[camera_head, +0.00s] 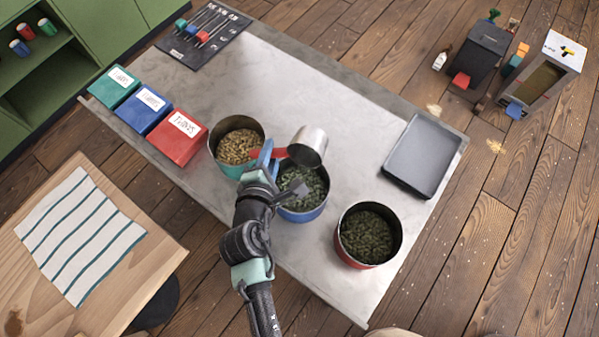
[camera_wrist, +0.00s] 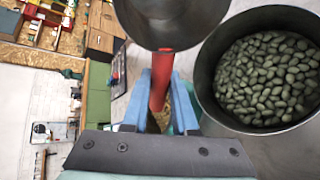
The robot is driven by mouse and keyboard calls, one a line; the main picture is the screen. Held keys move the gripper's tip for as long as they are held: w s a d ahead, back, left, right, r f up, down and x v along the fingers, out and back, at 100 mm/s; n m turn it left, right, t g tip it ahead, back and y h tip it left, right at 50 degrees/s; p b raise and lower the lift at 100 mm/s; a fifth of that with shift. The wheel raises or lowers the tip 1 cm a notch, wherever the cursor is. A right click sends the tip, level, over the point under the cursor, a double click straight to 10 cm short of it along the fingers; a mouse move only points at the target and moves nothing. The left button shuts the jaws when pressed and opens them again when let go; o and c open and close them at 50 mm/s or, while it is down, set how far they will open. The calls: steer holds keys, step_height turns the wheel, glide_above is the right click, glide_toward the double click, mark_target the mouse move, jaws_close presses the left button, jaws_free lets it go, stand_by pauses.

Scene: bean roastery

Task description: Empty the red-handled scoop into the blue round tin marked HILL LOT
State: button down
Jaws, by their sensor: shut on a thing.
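The scoop (camera_head: 308,147) has a metal cup and a red handle (camera_wrist: 162,72). My gripper (camera_head: 268,155) is shut on the red handle and holds the scoop above the table, at the far edge of the blue round tin. The cup looks tilted; its contents are hidden in both views. The blue round tin (camera_head: 303,214) holds green beans and is partly covered by my gripper. In the wrist view a tin of green beans (camera_wrist: 203,75) stands right of the scoop. No HILL LOT marking is readable.
A teal tin (camera_head: 228,171) of tan beans stands left of the blue tin, a red tin (camera_head: 362,262) of green beans to the right. A grey tray (camera_head: 424,155) lies at the right. Teal, blue and red boxes (camera_head: 176,138) line the left edge. The table's far middle is clear.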

steer(key=shift+w+d+r+g+p, duration=0.25)
steer(key=shift+g+p, duration=0.2)
steer(key=shift+p, duration=0.6)
steer(key=shift+w+r+g+p, duration=0.15)
steer(key=shift+w+g+p, duration=0.25)
steer(key=shift+p, duration=0.6)
steer(key=g+y+p, duration=0.1)
steer(key=g+p, duration=0.2)
steer(key=p, duration=0.4)
steer(key=shift+s+f+m, duration=0.1)
steer(key=shift+m, duration=0.3)
steer(key=shift+g+y+p, duration=0.5)
steer(key=shift+g+p, duration=0.4)
steer(key=shift+g, duration=0.05)
steer(key=w+d+f+g+y+b, duration=0.1)
steer(key=w+f+g+b, duration=0.1)
steer(key=b, duration=0.7)
steer(key=w+d+f+m+g+y+b, duration=0.1)
steer(key=w+g+b, duration=0.3)
steer(key=b, duration=0.6)
steer(key=shift+f+g+y, duration=0.4)
steer(key=shift+g+y, duration=0.2)
steer(key=shift+g, duration=0.5)
steer(key=shift+r+b, duration=0.15)
steer(key=shift+b, duration=0.9)
